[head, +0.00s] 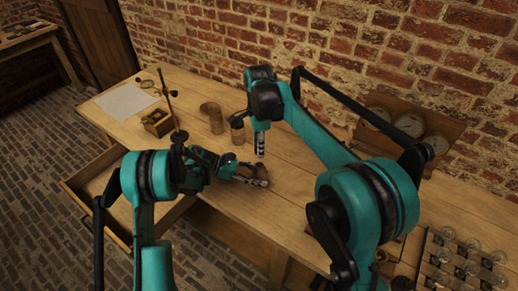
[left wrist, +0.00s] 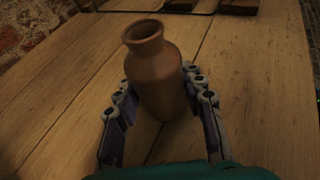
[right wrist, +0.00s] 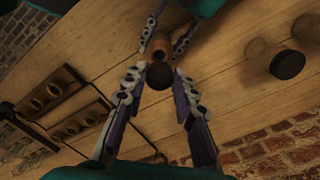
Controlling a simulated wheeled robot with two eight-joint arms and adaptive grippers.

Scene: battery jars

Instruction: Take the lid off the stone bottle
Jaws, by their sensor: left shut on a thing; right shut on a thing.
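The stone bottle (left wrist: 160,75) is brown with a narrow neck, and its open mouth shows no lid in the left wrist view. My left gripper (left wrist: 158,100) is shut around its body, one finger on each side. In the head view my left gripper (head: 250,176) is low over the table, with the bottle largely hidden there. My right gripper (right wrist: 158,80) is shut on a small dark round piece, seemingly the lid (right wrist: 159,76). Beyond it, the bottle (right wrist: 160,46) shows between the left fingers. In the head view my right gripper (head: 259,146) points down, apart from the bottle; the lid is hidden.
Two brown jars (head: 213,113) (head: 237,129) stand behind the grippers. A small wooden box (head: 157,122), a brass stand (head: 166,90) and paper (head: 125,101) are at left. A drawer (head: 95,203) is open.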

